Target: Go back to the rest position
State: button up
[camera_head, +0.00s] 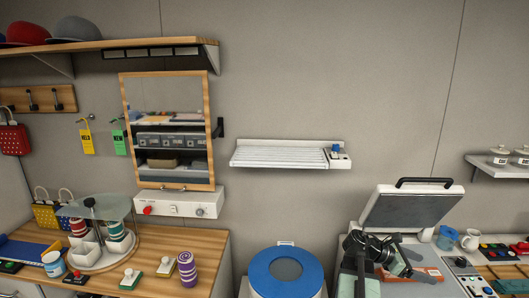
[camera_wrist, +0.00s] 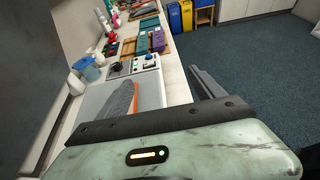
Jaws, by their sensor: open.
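My gripper (camera_head: 380,250) is at the lower right of the head view, in front of the heat-press-like machine (camera_head: 412,208) with its raised grey lid. In the wrist view my gripper (camera_wrist: 166,92) shows two dark fingers spread apart with nothing between them. The near finger overlaps a grey plate with an orange edge; I cannot tell whether they touch. The far finger reaches over the blue floor. The lower part of the machine is partly hidden by my arm.
A blue-lidded round bin (camera_head: 286,272) stands left of my arm. A wooden counter (camera_head: 205,245) with a carousel (camera_head: 95,250) is at the left. A white wall rack (camera_head: 285,154) hangs mid-wall. The right counter holds mugs (camera_head: 470,240) and control boxes. Blue floor (camera_wrist: 245,60) is open in the wrist view.

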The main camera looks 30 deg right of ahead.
jog(key=w+a+f+m+t+y, duration=0.2)
jog(key=w+a+f, duration=0.2)
jog(key=w+a, duration=0.4)
jog(key=w+a+f+m+t+y, duration=0.1)
jog(key=w+a+f, duration=0.3)
jog(key=w+a, duration=0.4)
jog(key=w+a+f+m+t+y, duration=0.2)
jog(key=w+a, duration=0.6)
jog(key=a, duration=0.6)
jog(key=shift+a+f+m+t+y, duration=0.15)
jog(key=shift+f+m+t, duration=0.3)
jog(key=shift+f+t, duration=0.05)
jog(key=shift+a+f+m+t+y, duration=0.15)
jog(key=shift+f+m+t, duration=0.3)
jog(key=shift+t, duration=0.05)
jog(key=w+a+f+m+y, duration=0.1)
jog(key=a+m+y, duration=0.1)
jog(key=a, duration=0.8)
jog(key=w+a+f+m+t+y, duration=0.1)
jog(key=a+y, duration=0.1)
jog(key=a, duration=0.8)
jog(key=w+a+f+m+y, duration=0.2)
jog(key=a, duration=0.7)
notch_tip(320, 180, down, 7)
jog(key=s+b, duration=0.2)
jog(key=b, duration=0.6)
jog(key=shift+s+d+f+g+b, duration=0.2)
jog(key=shift+s+d+g+b, duration=0.1)
jog(key=shift+s+d, duration=0.1)
jog(key=shift+c, duration=0.4)
